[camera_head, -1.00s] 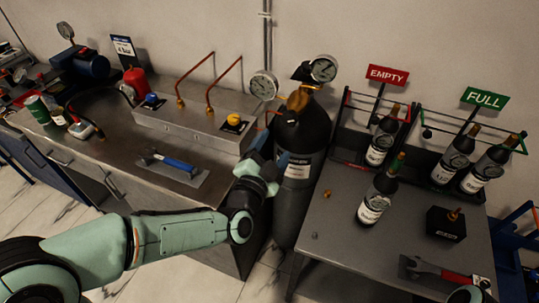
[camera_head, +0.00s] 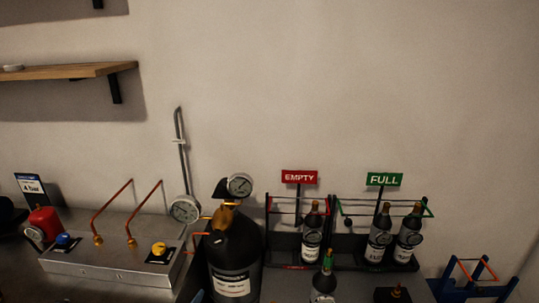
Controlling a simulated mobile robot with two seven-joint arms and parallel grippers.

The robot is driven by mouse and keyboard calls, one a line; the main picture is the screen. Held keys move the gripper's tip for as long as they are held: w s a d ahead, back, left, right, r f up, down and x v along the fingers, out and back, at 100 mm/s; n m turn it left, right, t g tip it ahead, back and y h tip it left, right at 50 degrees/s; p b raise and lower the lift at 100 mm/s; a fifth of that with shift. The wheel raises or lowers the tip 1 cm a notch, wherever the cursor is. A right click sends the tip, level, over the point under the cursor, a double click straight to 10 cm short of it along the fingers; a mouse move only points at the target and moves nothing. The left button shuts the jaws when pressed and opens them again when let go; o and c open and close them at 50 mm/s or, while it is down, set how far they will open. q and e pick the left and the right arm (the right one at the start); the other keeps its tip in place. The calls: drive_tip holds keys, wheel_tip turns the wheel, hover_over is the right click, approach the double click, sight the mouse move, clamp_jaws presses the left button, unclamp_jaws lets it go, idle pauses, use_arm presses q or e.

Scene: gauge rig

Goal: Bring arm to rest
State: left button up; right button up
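Neither of my arms nor grippers shows in the head view now. The black gas cylinder (camera_head: 235,262) stands at the bottom centre with a round gauge (camera_head: 240,185) on top. The grey valve box (camera_head: 110,265) with copper pipes, a blue knob (camera_head: 63,240) and a yellow knob (camera_head: 159,248) is to its left. The lower parts of the bench and table are cut off by the bottom edge.
Racks under an EMPTY sign (camera_head: 299,177) and a FULL sign (camera_head: 384,180) hold dark bottles at the right. Another bottle (camera_head: 324,286) stands in front. A wooden shelf (camera_head: 65,71) juts from the wall at upper left.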

use_arm(q)
drive_tip(key=s+f+n+g+p, duration=0.25)
drive_tip(key=s+f+g, duration=0.2)
drive_tip(key=f, duration=0.75)
drive_tip(key=s+f+n+g+p, duration=0.1)
drive_tip(key=s+f+n+g, duration=0.4)
drive_tip(key=f, duration=0.7)
drive_tip(key=s+d+f+n+g+h+p, duration=0.1)
drive_tip(key=s+f, duration=0.4)
drive_tip(key=s, duration=0.5)
drive_tip(key=s+d+f+n+g+h+p, duration=0.1)
drive_tip(key=s+f+g, duration=0.4)
drive_tip(key=s, duration=0.5)
drive_tip(key=shift+d+n+h, duration=0.3)
drive_tip(key=shift+d+n, duration=0.25)
drive_tip(key=shift+n, duration=0.7)
use_arm(e)
wheel_tip(320, 180, up, 7)
drive_tip(key=w, duration=0.2)
drive_tip(key=shift+w+f, duration=0.15)
drive_tip(key=shift+f, duration=0.05)
